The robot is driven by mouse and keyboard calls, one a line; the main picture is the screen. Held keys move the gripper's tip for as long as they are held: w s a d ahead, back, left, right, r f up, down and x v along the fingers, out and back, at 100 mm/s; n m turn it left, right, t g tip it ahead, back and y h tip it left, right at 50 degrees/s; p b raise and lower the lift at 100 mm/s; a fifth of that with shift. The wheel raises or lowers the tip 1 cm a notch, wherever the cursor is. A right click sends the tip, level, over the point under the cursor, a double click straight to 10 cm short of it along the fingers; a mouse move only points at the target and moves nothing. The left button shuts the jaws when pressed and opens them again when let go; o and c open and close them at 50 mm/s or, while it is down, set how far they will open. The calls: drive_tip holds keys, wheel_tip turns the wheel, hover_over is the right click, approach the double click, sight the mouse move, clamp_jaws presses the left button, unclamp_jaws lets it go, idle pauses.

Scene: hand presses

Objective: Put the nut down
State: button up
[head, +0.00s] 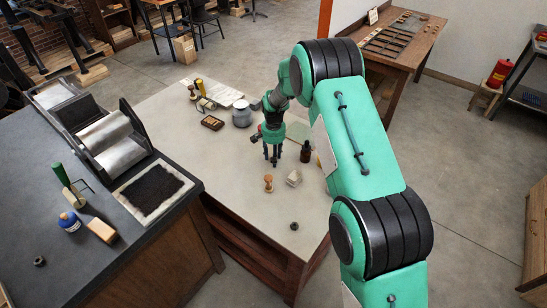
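A small dark nut (294,225) lies on the light-topped table (235,190), near its front corner. A similar dark nut-like ring (39,261) lies on the dark counter (110,240) at the left. My gripper (271,164) points down over the middle of the light-topped table, farther back than the nut on that table. Its fingers look small and dark, and I cannot tell how far apart they are or whether anything is between them. I cannot tell its exact height above the tabletop.
A wooden stamp (268,183), a pale block (294,178) and a dark bottle (306,152) stand close to my gripper. A roller press (112,140) stands on the counter. The table's front is mostly clear.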

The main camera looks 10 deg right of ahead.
drive_tip(key=shift+r, duration=0.1)
wheel_tip(320, 180, up, 12)
drive_tip(key=p, duration=0.2)
idle(0.6)
drive_tip(key=shift+r, duration=0.15)
idle(0.5)
drive_tip(key=s+d+r+n+t, duration=0.1)
drive_tip(key=s+d+r, duration=0.2)
drive_tip(key=s+r, duration=0.95)
drive_tip(key=s+d+r+n+t, duration=0.2)
drive_tip(key=s+r, duration=0.7)
drive_tip(key=r, duration=0.7)
drive_tip(key=s+d+r+n+t, duration=0.1)
drive_tip(key=s+r, duration=0.1)
drive_tip(key=s, duration=1.2)
drive_tip(key=s+d+r+n+t, duration=0.1)
drive_tip(key=s+d+r+n, duration=0.1)
drive_tip(key=s, duration=1.3)
drive_tip(key=shift+s+r+t, duration=0.25)
drive_tip(key=shift+r+t, duration=0.05)
